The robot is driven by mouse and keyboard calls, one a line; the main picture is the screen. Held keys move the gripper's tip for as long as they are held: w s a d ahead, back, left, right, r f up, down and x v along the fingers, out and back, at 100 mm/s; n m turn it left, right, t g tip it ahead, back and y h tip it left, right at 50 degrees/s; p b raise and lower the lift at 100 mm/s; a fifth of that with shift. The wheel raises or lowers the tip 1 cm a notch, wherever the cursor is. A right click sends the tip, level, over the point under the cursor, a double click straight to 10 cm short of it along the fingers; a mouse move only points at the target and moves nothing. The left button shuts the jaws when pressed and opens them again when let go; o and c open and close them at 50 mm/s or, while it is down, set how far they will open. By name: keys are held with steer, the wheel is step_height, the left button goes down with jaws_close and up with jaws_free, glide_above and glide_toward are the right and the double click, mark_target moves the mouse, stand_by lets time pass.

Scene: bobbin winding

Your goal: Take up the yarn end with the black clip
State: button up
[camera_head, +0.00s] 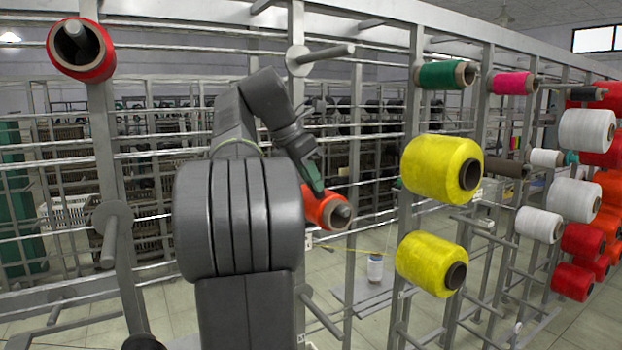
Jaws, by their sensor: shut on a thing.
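My gripper (317,186), with green fingers, is in the middle of the head view, at the upper left of a red-orange bobbin (313,207) on a peg. The fingers overlap the bobbin in the picture; I cannot tell if they touch it. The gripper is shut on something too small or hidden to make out. I cannot pick out the black clip or a yarn end. A thin yellow yarn (355,250) runs left from the lower yellow bobbin (425,262) to near the post below the red-orange bobbin.
A larger yellow bobbin (435,167) hangs above the lower one. Green (440,75) and pink (511,83) bobbins are higher up. White and red bobbins fill the right. Empty pegs (325,54) stick out from the rack posts. A white spool (375,268) stands low behind.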

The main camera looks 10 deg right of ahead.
steer(key=shift+v, duration=2.95)
